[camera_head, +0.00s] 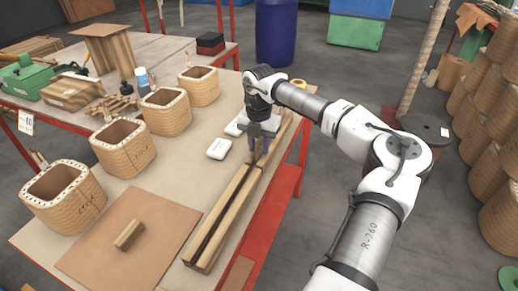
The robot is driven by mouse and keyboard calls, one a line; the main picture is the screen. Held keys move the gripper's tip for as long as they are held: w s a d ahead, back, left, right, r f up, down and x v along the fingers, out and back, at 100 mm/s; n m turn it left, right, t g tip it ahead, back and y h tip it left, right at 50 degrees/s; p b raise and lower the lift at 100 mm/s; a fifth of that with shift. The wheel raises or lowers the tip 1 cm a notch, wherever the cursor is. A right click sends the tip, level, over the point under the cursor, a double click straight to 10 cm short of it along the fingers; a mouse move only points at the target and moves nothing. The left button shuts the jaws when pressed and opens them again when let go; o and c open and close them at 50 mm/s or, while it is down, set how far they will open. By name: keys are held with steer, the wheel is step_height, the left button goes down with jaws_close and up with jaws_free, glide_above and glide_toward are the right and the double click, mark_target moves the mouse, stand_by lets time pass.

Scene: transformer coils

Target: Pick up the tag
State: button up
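A small white tag with dark marks (26,122) hangs at the left edge of the far table, by its red frame. My gripper (257,155) points down over the right side of the near table, at the long wooden bars, far to the right of this tag. Its fingers are small and partly hidden, so I cannot tell whether they are open or shut, or hold anything. A white rounded block (219,148) lies on the table just left of my gripper. Another pale flat piece (236,125) is partly hidden behind the gripper.
Several wound coils (124,146) stand in a row along the table's left side. Long wooden bars (224,217) lie along its right edge. A brown board (128,240) with a small wood block (129,234) lies in front. Stacked coils (486,150) stand on the floor at right.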

jaws_close()
